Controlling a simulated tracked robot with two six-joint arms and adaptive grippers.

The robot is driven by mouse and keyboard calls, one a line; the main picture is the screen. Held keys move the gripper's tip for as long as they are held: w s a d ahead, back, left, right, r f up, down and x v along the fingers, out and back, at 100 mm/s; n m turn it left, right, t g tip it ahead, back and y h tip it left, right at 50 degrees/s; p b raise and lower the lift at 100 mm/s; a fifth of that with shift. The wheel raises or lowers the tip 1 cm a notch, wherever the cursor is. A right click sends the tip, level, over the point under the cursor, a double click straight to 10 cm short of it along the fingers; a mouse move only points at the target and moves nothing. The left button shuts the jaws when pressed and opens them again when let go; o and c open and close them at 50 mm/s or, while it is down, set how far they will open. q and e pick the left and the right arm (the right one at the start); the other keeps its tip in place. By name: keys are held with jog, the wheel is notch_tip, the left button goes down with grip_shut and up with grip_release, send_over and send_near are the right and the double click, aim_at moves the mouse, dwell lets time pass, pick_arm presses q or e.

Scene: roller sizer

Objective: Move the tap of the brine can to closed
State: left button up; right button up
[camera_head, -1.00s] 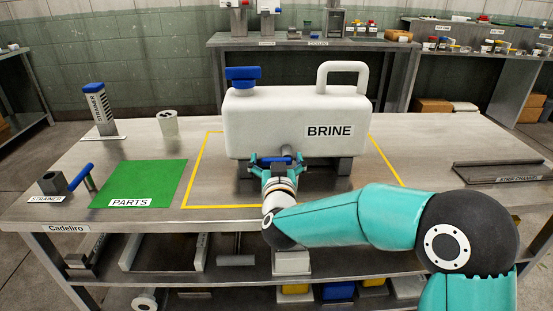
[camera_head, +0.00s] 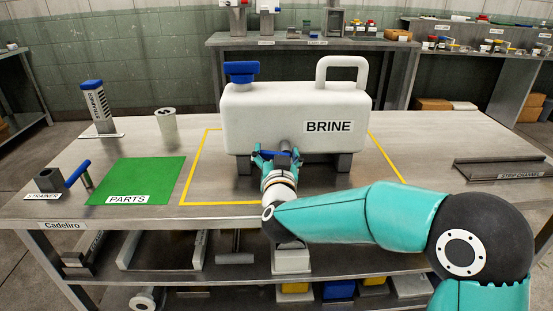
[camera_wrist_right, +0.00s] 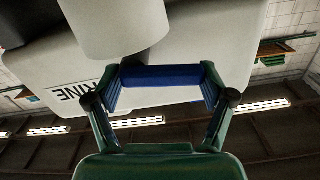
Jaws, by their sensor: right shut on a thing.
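The brine can (camera_head: 260,115) is a white tank with a handle and a blue cap (camera_head: 242,70), standing on dark feet on the table. Its label reads BRINE. The tap's blue lever (camera_head: 283,154) is low on the can's front and lies crosswise. My right gripper (camera_head: 276,160) is at the tap, shut on the lever. In the right wrist view the blue lever (camera_wrist_right: 160,76) spans between the two fingers of the gripper (camera_wrist_right: 160,92). The tap's spout is mostly hidden behind the gripper in the head view. My left gripper is not in view.
Yellow tape (camera_head: 222,203) outlines the can's area on the steel table (camera_head: 400,150). A strip channel (camera_head: 505,169) lies at the right.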

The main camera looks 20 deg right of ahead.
jog(key=m+b, duration=0.2)
jog(key=m, duration=0.1)
jog(key=m+b, duration=0.1)
jog(key=shift+s+d+r, duration=0.1)
jog(key=shift+d+r, duration=0.15)
jog(key=shift+d, duration=0.05)
jog(key=m+b, duration=0.3)
jog(key=m, duration=0.1)
jog(key=shift+s+d+r, duration=0.15)
jog(key=shift+d+r, duration=0.1)
jog(key=shift+d, duration=0.15)
jog(key=m+b, duration=0.1)
jog(key=m, duration=0.1)
jog(key=d+m+b, duration=0.1)
jog(key=m+b, duration=0.1)
jog(key=shift+s+r, duration=0.1)
jog(key=shift+s, duration=0.05)
jog(key=shift+s+d+m+b, duration=0.1)
jog(key=shift+d+m+b, duration=0.15)
jog(key=shift+m+b, duration=0.65)
jog(key=shift+d+m+b, duration=0.2)
jog(key=shift+m+b, duration=0.3)
jog(key=shift+m, duration=0.7)
jog(key=shift+r, duration=0.1)
jog(key=o, duration=1)
